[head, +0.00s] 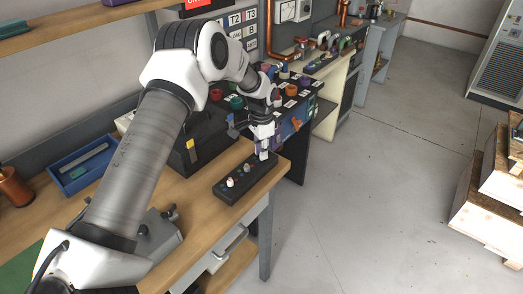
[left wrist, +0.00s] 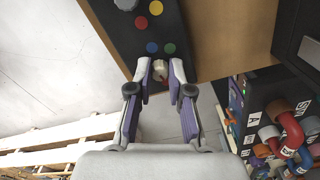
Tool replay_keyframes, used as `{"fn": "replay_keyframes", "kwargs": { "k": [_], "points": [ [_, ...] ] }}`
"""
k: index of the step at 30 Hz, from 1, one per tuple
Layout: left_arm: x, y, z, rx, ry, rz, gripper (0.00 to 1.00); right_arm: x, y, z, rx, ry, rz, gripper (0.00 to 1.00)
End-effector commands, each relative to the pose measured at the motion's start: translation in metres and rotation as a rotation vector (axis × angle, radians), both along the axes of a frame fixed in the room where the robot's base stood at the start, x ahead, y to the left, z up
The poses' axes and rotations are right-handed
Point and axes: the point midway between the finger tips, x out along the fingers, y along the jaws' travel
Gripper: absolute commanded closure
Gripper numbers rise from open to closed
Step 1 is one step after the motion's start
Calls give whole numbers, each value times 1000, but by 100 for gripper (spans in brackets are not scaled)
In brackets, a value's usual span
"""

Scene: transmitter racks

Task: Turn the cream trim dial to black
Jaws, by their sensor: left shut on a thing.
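The cream dial (left wrist: 160,68) sits near the end of a black control strip (left wrist: 176,22) in the left wrist view. A small dark red mark shows at its lower edge. A blue dot (left wrist: 152,47) and a green dot (left wrist: 169,48) lie beside it; other marks around it are hidden by the fingers, and no black mark is clear. My left gripper (left wrist: 160,74) is shut on the cream dial, one finger on each side. In the head view my left gripper (head: 264,154) reaches down to the far end of the strip (head: 236,191). My right gripper is not in view.
A valve rack (head: 297,118) stands just beyond. A blue tray (head: 82,168) lies left.

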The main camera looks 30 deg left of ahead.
Motion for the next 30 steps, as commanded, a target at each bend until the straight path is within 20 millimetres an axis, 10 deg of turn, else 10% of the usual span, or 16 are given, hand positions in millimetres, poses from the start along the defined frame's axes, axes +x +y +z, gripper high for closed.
{"fn": "replay_keyframes", "kwargs": {
  "k": [30],
  "points": [
    [-1, -2, -1, -3, 4, 605, 100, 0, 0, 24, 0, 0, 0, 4]
  ]
}}
